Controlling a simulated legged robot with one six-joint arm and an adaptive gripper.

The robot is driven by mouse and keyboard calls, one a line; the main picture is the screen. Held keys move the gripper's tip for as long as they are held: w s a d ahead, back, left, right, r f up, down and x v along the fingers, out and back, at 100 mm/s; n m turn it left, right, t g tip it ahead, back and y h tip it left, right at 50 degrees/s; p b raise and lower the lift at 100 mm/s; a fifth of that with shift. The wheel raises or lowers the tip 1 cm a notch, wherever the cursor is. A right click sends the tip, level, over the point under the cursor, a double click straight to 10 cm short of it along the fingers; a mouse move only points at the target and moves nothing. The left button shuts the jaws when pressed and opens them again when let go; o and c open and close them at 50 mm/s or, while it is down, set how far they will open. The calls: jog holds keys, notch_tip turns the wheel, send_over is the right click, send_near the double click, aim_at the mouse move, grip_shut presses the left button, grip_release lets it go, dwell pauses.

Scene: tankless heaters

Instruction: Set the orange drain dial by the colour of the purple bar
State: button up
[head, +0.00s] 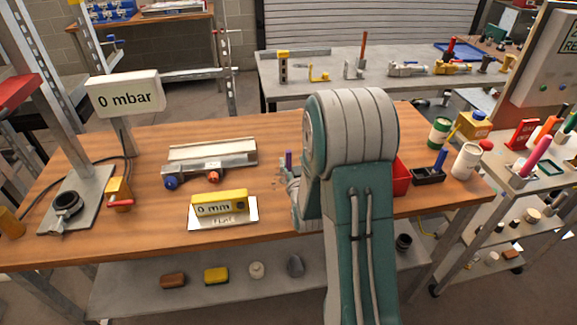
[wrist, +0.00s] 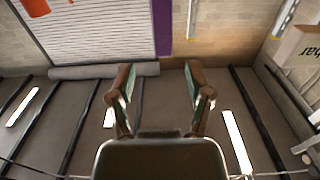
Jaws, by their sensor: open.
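The orange drain dial (head: 213,177) is on the front of a grey metal unit (head: 240,158) on the wooden table, left of my arm. A blue dial (head: 170,183) is at the unit's left end. A small upright purple bar (head: 289,160) shows just beside my gripper (head: 284,180), whose fingers are partly hidden by my arm. In the wrist view my gripper (wrist: 159,80) is open, with nothing between its fingers. A purple strip (wrist: 162,27) shows beyond them; I cannot tell whether it is the same bar.
A yellow block reading "0 mm" (head: 220,201) sits on a white card in front of the unit. A "0 mbar" sign (head: 125,95) stands at left, near a yellow valve with a red handle (head: 119,195).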

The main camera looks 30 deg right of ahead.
aim_at(289, 153)
jog(key=x, duration=0.4)
jog(key=shift+w+a, duration=0.1)
jog(key=shift+w, duration=0.35)
grip_shut()
